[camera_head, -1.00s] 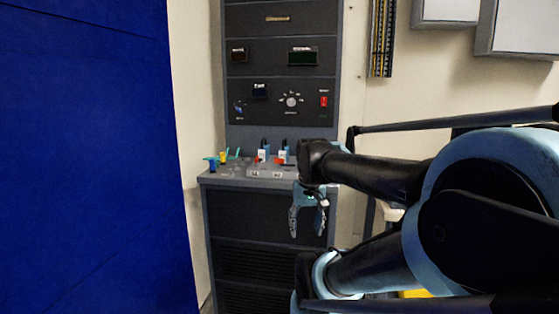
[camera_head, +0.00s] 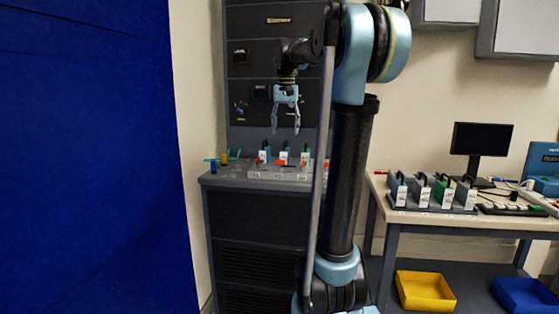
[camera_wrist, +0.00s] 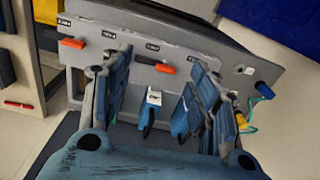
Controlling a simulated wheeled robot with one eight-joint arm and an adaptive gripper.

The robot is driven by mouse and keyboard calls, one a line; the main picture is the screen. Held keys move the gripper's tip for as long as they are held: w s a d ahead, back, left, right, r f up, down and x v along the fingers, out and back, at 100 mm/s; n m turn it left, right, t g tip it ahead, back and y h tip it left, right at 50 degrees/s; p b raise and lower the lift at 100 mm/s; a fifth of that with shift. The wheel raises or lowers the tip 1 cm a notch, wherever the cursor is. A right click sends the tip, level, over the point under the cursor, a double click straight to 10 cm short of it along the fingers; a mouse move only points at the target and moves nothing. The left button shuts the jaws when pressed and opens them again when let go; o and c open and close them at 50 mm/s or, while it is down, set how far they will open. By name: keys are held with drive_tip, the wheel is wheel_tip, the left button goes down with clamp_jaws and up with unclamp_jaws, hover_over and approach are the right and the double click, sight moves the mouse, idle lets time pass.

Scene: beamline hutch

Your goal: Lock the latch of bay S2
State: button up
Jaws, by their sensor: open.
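The bay strip (camera_head: 260,175) lies on the ledge of the dark rack, with upright modules in a row and red-orange latches. One module (camera_head: 284,154) stands near the middle of the visible row. In the wrist view the strip (camera_wrist: 130,50) has small labels too blurred to read surely, so I cannot be certain which is S2. An orange latch (camera_wrist: 165,68) shows between my fingers, sticking out sideways; another orange latch (camera_wrist: 72,43) is at the left. My gripper (camera_head: 286,128) is open and empty, fingers down, above the row, apart from it. It also frames the wrist view (camera_wrist: 158,62).
Teal and yellow connectors (camera_head: 222,160) stand on the ledge's left. A blue panel (camera_head: 90,150) fills the left. On the right, a desk (camera_head: 400,219) holds several modules and a monitor (camera_head: 482,140). Yellow (camera_head: 425,292) and blue (camera_head: 528,295) bins sit below it.

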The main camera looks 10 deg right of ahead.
drive_tip(key=w+a+r, duration=0.1)
drive_tip(key=w+r, duration=0.3)
drive_tip(key=w, duration=0.3)
drive_tip(key=shift+m, duration=0.3)
drive_tip(key=f, duration=1.7)
drive_tip(key=shift+s+f, duration=0.2)
drive_tip(key=shift+f, duration=0.15)
drive_tip(key=c, duration=1.1)
